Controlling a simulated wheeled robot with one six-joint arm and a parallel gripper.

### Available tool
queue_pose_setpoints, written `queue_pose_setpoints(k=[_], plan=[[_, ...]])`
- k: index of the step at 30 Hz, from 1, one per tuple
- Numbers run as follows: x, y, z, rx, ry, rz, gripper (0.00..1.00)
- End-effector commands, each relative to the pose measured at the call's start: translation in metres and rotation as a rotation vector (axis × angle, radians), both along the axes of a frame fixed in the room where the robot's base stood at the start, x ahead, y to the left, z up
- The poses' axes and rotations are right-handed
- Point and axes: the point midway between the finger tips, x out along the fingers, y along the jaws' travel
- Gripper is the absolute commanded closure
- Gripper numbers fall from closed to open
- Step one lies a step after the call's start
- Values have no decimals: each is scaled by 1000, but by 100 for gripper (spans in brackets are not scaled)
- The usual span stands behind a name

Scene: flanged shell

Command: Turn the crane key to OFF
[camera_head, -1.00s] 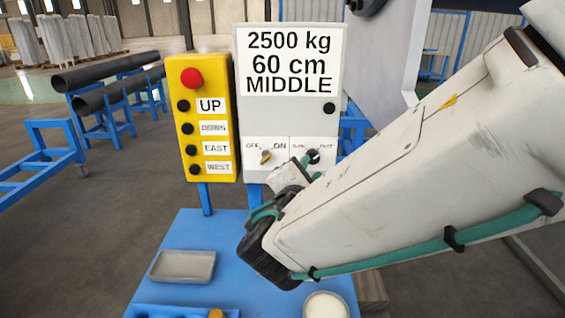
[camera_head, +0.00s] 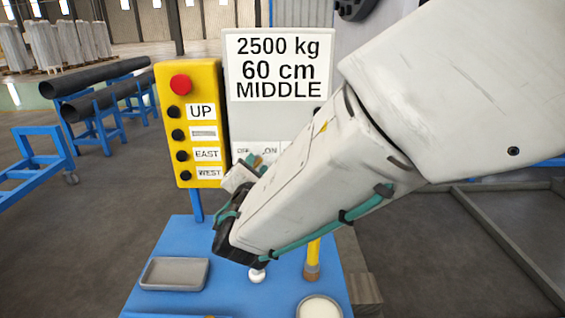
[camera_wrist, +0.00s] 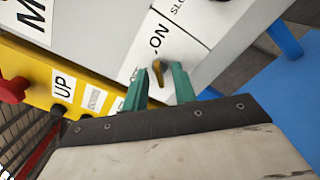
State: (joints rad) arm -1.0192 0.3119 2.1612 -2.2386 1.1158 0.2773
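The crane key (camera_wrist: 158,70) is a small yellow key on the grey panel (camera_head: 238,115), beside the ON label. In the wrist view my gripper (camera_wrist: 160,83) is open, with one green finger on each side of the key. The fingertips are close to the panel; I cannot tell whether they touch the key. The left finger covers part of the OFF/ON label. In the head view my gripper (camera_head: 252,164) and wrist hide the key, and the OFF and ON labels show just above the fingers.
A yellow button box (camera_head: 190,125) with a red button (camera_head: 181,85) stands just left of the panel. Below is a blue table (camera_head: 165,303) with a grey tray (camera_head: 175,273), a white-topped round container (camera_head: 319,307) and a yellow-handled tool (camera_head: 313,258).

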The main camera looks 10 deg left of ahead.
Motion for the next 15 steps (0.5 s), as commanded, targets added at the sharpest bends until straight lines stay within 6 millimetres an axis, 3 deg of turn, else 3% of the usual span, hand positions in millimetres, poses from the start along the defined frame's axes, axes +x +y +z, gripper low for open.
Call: queue_pose_setpoints(k=[3,6,15], plan=[[0,0,0,0,0,0,73],[0,0,0,0,0,0,100],[0,0,0,-8,-1,-1,100]])
